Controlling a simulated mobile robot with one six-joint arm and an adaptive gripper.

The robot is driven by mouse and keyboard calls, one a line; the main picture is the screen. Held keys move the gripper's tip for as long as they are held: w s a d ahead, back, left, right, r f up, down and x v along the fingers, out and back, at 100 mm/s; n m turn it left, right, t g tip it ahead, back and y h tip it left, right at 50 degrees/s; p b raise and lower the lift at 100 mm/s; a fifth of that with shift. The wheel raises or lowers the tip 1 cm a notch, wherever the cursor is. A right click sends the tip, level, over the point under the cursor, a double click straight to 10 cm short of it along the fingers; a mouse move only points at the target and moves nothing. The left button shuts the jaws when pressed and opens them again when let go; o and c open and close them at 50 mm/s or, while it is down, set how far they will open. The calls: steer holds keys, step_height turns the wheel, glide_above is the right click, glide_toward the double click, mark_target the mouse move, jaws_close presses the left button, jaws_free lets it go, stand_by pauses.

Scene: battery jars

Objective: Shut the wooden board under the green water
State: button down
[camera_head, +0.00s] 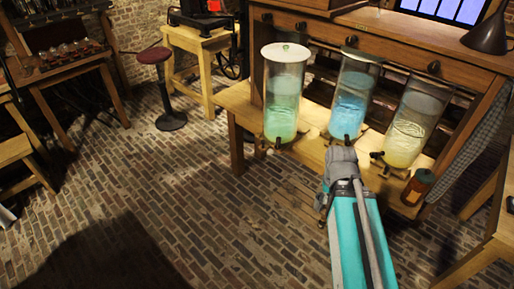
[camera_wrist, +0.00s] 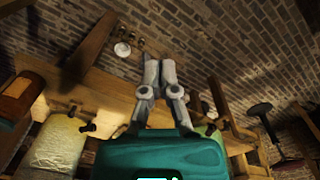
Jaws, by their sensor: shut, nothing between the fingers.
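The jar of green water (camera_head: 283,95) stands at the left of the row on the wooden bench (camera_head: 235,98) in the head view. I cannot make out a separate wooden board under it. My gripper (camera_wrist: 160,62) shows in the wrist view, fingers together and empty, over the wooden plank (camera_wrist: 105,92) of the bench. In the head view my arm reaches up to the bench front, below the blue jar; the fingertips are not clear there. A bit of green beside the gripper in the wrist view may be the green jar.
The blue jar (camera_head: 352,95) and yellow jar (camera_head: 415,120) stand to the right of the green one, with taps. A brown bottle (camera_head: 418,187) stands at the bench's right. A stool (camera_head: 170,95) is at the left; the brick floor between is clear.

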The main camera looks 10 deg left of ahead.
steer(key=w+a+f+n+t+h+b, duration=0.35)
steer(key=w+f+b, duration=0.25)
steer(key=w+b, duration=0.4)
steer(key=w+a+f+n+t+h+b, duration=0.2)
steer(key=w+f+t+h+b, duration=0.25)
steer(key=w+f+b, duration=0.4)
steer(key=w+a+f+n+t+y+b, duration=0.1)
steer(key=w+a+n+t+y+b, duration=0.2)
steer(key=a+b, duration=0.6)
steer(key=w+a+f+n+t+y+b, duration=0.2)
steer(key=w+a+n+t+b, duration=0.5)
steer(key=a, duration=0.9)
steer(key=n+b, duration=0.1)
steer(key=b, duration=0.1)
steer(key=shift+a+f+y+b, duration=0.15)
steer(key=shift+a+y+b, duration=0.15)
steer(key=shift+a+y, duration=0.1)
steer(key=shift+d+n, duration=0.1)
steer(key=shift+n, duration=0.15)
steer(key=w+d, duration=0.4)
steer(key=w, duration=0.8)
steer(key=shift+d+r+p, duration=0.25)
steer(key=shift+r+p, duration=0.05)
steer(key=shift+p, duration=0.05)
